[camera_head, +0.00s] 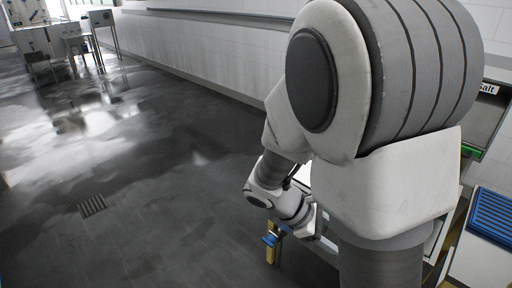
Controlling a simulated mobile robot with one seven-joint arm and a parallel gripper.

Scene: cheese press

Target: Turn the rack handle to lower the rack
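My arm fills the middle and right of the head view. Its wrist end, with my gripper (304,224), points down and is small and partly hidden. I cannot make out whether the fingers are open or shut. A yellow upright piece with a small blue part (270,240) shows just below and left of the wrist. I cannot tell whether it is the rack handle or whether my gripper touches it. The rack is not clearly seen; my arm covers much of that area.
A blue ribbed tray (491,217) lies at the right edge. A label reading "Salt" (487,88) and a green strip (470,151) are behind my arm. Wet grey floor with a drain grate (92,206) is open on the left. A table (102,20) stands far back.

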